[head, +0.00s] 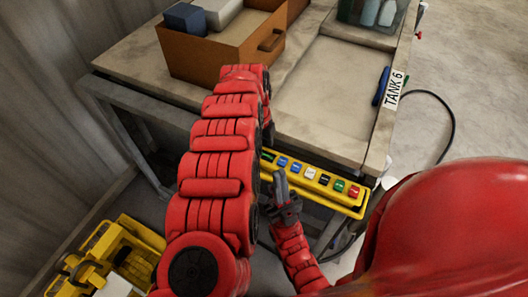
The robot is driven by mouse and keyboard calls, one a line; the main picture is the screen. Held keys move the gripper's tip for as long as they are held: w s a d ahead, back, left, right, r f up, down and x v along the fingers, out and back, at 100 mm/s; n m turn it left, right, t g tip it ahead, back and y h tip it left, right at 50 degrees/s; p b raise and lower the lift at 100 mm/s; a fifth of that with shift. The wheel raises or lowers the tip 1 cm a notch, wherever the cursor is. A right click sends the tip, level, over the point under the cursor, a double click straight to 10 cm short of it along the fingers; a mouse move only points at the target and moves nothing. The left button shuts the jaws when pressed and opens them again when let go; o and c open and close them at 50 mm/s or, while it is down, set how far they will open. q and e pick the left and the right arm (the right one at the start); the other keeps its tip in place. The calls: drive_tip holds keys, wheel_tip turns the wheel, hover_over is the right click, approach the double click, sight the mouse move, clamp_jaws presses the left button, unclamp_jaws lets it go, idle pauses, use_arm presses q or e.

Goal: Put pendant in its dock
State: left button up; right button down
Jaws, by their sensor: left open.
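A yellow bar (325,184) with several coloured buttons runs along the table's front edge. It looks like a control panel, but I cannot tell whether it is the pendant or whether a dock is in view. My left arm rises through the middle and bends down at its far end. My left gripper (268,134) is mostly hidden behind that arm, open, just above the bar's left end. My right gripper (281,190) has grey fingers in front of the bar's left part; whether they touch it or hold anything is unclear.
The table (320,130) has a recessed bare top. A brown box (213,52) holding blue and white blocks stands at back left. A dark bin (372,14) is at the back. Yellow equipment (127,240) is lower left.

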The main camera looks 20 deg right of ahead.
use_arm(q)
wheel_tip(320, 180, up, 11)
drive_tip(key=b, duration=0.4)
drive_tip(key=shift+w+a, duration=0.4)
drive_tip(key=shift+a, duration=0.05)
